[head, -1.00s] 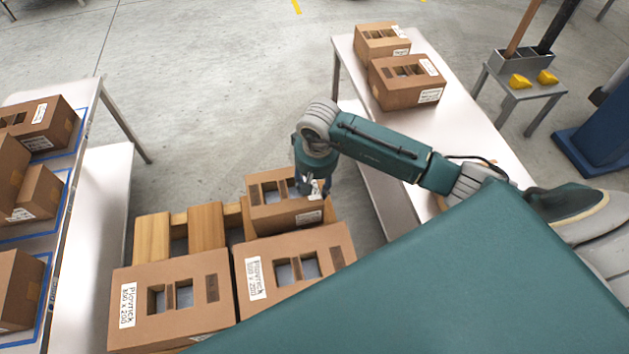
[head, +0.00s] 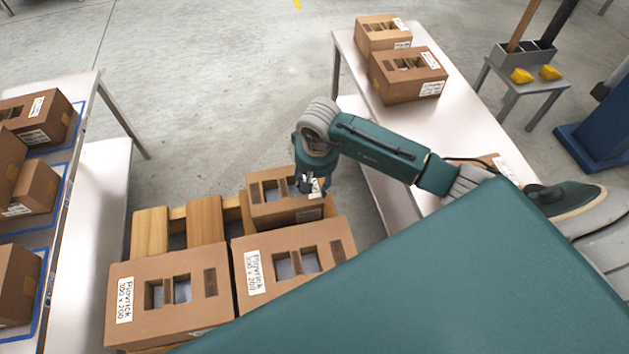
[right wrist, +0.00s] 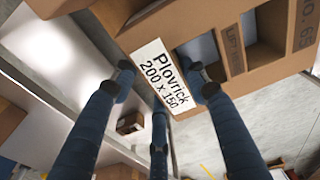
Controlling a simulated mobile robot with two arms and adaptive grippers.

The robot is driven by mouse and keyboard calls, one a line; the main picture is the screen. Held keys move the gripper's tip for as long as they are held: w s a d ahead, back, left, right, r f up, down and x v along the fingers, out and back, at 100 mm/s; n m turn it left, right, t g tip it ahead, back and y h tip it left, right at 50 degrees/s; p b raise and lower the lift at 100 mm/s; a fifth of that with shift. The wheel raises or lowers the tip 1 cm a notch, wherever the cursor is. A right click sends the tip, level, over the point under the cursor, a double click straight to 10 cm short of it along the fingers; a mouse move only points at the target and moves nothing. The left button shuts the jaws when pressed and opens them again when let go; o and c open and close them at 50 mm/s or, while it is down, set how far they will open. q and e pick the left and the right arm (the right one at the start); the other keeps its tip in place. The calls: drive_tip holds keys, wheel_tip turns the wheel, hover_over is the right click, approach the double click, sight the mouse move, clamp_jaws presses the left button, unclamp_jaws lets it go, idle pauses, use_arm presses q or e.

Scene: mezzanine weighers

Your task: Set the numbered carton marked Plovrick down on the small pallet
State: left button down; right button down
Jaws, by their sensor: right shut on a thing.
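The held Plovrick carton (head: 285,208) is brown, with openings in its top and a white label. In the right wrist view its label (right wrist: 160,75) reads Plovrick 200 x 150. My right gripper (head: 312,187) is shut on the carton's label-side edge; its dark fingers show in the wrist view. The carton is level at the back right of the small wooden pallet (head: 205,218), behind another carton. I cannot tell whether it touches the pallet's slats. My left gripper is not in view.
Two larger Plovrick cartons, one front left (head: 200,290) and one front right (head: 318,255), sit on the pallet. Bare slats show at its back left. A left table (head: 85,120) and a right table (head: 465,115) hold more cartons. A small grey stand (head: 515,90) is farther right.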

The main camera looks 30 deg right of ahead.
drive_tip(key=shift+f, duration=0.15)
drive_tip(key=c, duration=0.9)
unclamp_jaws()
drive_tip(key=r, duration=0.4)
drive_tip(key=s+r, duration=0.1)
drive_tip(key=r, duration=0.7)
drive_tip(key=shift+s+a, duration=0.15)
drive_tip(key=shift+s, duration=0.05)
